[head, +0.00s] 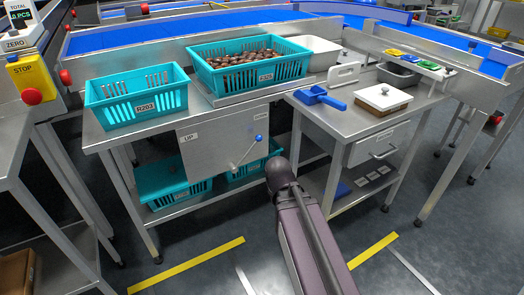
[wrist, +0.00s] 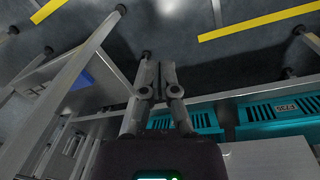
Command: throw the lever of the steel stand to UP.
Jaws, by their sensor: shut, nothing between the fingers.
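The steel stand (head: 208,140) has a front panel with a label reading UP (head: 187,137) at its left. The lever (head: 245,153) is a thin rod with a blue ball knob (head: 258,138). In the head view it slants up and to the right from its lower end, with the knob at the panel's right edge, away from the UP label. My gripper (wrist: 155,70) is shut and empty in the wrist view. In the head view my dark arm end is right of and below the knob, apart from it in the picture; the fingers are hidden there. I cannot make out the lever in the wrist view.
Teal crates stand on the stand (head: 140,100) and on its lower shelf (head: 175,180); one on top holds dates (head: 245,58). A side table (head: 330,115) with a blue scoop (head: 320,97) and drawer (head: 378,146) is right. Open floor with yellow lines lies in front.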

